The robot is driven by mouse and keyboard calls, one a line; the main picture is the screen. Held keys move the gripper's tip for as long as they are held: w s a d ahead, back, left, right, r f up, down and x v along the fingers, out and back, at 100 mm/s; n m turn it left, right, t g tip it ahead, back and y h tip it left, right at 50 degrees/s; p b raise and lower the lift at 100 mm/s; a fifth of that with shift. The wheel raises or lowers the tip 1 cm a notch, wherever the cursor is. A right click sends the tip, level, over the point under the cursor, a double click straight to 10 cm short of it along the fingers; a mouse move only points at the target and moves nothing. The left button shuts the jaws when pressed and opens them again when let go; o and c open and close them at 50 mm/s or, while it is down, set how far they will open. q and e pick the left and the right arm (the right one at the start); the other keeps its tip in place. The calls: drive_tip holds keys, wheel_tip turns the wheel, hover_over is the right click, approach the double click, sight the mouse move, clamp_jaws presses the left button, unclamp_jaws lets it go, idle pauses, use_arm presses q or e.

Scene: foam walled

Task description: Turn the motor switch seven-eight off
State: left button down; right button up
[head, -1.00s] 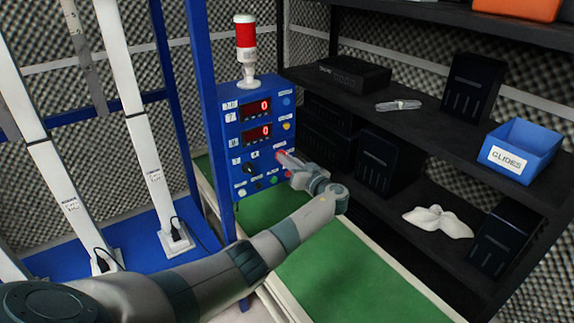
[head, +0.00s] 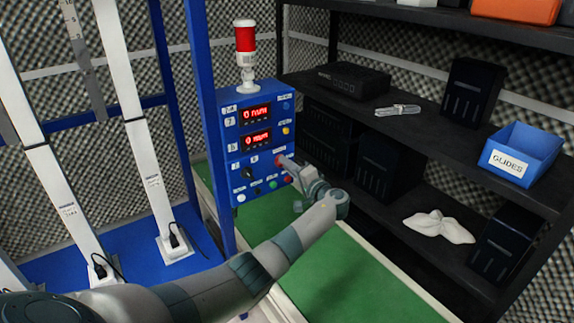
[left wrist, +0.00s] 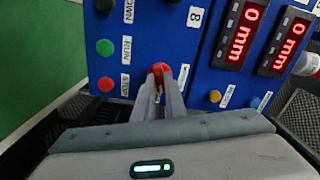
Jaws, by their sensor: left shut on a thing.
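The blue control panel (head: 262,108) stands left of the middle in the head view, with two lit red displays, labels, buttons and knobs. My left gripper (left wrist: 160,84) is shut on a red knob (left wrist: 161,69) on the panel face. In the head view my left gripper (head: 288,164) reaches the panel's right side and partly covers this knob. I cannot read a label for the knob. A black knob (head: 247,173) sits to its lower left. My right gripper is not in view.
The green button (left wrist: 105,47) and red stop button (left wrist: 106,84) are close left of my fingers in the wrist view. An orange button (left wrist: 214,96) is to the right. Black shelving (head: 430,118) with a blue bin (head: 520,152) stands right of my arm.

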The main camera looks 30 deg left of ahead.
use_arm(q)
drive_tip(key=shift+m+p, duration=0.45)
drive_tip(key=shift+m, duration=1.35)
drive_tip(key=c, duration=1.8)
unclamp_jaws()
drive_tip(key=shift+w, duration=0.1)
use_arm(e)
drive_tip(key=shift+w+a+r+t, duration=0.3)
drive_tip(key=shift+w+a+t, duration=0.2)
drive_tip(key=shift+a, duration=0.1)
use_arm(q)
drive_tip(key=shift+d+f, duration=0.1)
drive_tip(key=shift+d, duration=0.05)
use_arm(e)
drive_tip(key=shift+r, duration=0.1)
